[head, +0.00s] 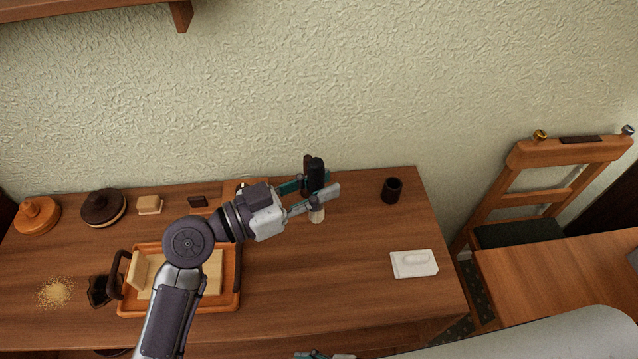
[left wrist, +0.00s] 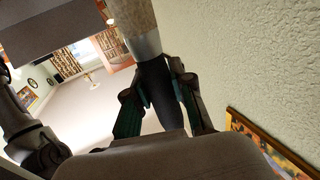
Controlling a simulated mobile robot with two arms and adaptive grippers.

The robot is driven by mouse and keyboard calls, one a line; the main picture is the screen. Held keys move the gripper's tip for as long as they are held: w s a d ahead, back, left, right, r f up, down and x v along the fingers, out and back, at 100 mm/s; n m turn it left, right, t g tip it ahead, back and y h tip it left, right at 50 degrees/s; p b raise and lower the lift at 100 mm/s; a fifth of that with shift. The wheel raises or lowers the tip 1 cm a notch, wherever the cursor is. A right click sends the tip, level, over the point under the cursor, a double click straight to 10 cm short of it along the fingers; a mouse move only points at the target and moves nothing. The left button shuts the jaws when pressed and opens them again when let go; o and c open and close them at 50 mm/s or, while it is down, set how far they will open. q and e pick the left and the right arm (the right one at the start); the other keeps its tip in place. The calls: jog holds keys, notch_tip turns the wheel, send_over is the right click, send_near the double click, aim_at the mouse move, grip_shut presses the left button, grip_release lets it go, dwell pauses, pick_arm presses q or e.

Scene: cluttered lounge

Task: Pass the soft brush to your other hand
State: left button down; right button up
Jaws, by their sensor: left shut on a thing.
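The soft brush has a dark handle (head: 316,172) and pale bristles (head: 317,214). My left gripper (head: 318,188) is shut on its dark handle and holds it roughly upright, bristles down, over the back of the table. In the left wrist view the dark handle (left wrist: 158,90) sits between the fingers, with a silver collar and pale bristles towards the top edge. Only a sliver of my right gripper (head: 325,355) shows at the bottom edge of the head view, well apart from the brush. Its opening cannot be made out.
The wooden table (head: 340,290) is clear in its middle. An orange tray (head: 235,300) lies under my left arm. A dark cup (head: 392,190) and a white dish with a bar (head: 414,264) stand to the right. A chair (head: 530,195) stands beyond.

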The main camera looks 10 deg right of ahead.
jog(key=d+f+m+h, duration=0.5)
jog(key=d+f+h, duration=0.4)
jog(key=d+f, duration=1.45)
jog(key=s+f+m+g+h, duration=0.1)
jog(key=s+f+m, duration=0.1)
jog(key=s, duration=0.4)
jog(key=s+f+m+g+h, duration=0.1)
jog(key=s+f+m, duration=0.2)
jog(key=s, duration=0.3)
jog(key=shift+s+d+f+m+g+h, duration=0.3)
jog(key=shift+d+f+m+g+h, duration=0.05)
jog(key=shift+m+g+h, duration=0.05)
